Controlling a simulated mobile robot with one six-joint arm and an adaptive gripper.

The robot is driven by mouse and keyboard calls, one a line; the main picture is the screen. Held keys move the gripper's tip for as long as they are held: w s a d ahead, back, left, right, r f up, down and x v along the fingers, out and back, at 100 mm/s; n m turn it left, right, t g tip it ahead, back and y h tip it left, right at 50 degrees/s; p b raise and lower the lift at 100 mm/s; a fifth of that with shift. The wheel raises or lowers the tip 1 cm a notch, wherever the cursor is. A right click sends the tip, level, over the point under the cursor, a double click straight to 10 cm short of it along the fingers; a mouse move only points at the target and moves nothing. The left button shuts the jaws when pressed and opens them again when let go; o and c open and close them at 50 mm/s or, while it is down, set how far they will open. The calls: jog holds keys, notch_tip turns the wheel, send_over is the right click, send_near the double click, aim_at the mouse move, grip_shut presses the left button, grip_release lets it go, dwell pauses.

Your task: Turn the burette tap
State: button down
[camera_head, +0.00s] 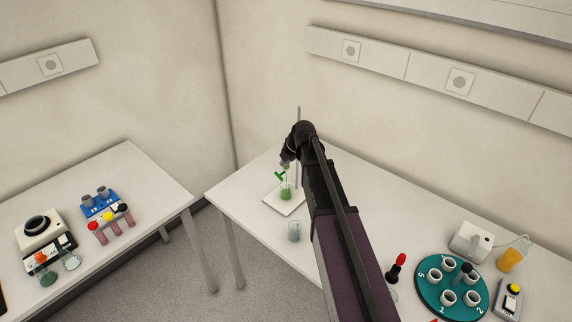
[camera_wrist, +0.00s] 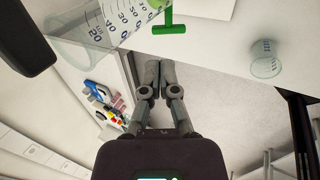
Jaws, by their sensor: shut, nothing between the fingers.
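The burette tap is a small green T-shaped handle (camera_head: 280,176), low on the burette stand in the head view. In the wrist view the green tap (camera_wrist: 168,22) is at the top, just beyond my fingertips. My gripper (camera_wrist: 154,66) is shut and empty, and a gap shows between its fingertips and the tap. In the head view my gripper (camera_head: 286,160) is beside the stand, just above the tap. A flask with green liquid (camera_head: 286,192) stands below the tap on the white stand base (camera_head: 290,208). My arm hides much of the burette.
A clear beaker (camera_head: 294,232) stands in front of the stand base; it also shows in the wrist view (camera_wrist: 265,62). A clear graduated vessel (camera_wrist: 92,22) is close at upper left there. A teal carousel (camera_head: 428,292) and a red-topped dropper (camera_head: 397,268) are at right.

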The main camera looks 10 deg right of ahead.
aim_at(277, 173)
jog(key=shift+b+x, duration=2.6)
jog(key=shift+x, duration=0.65)
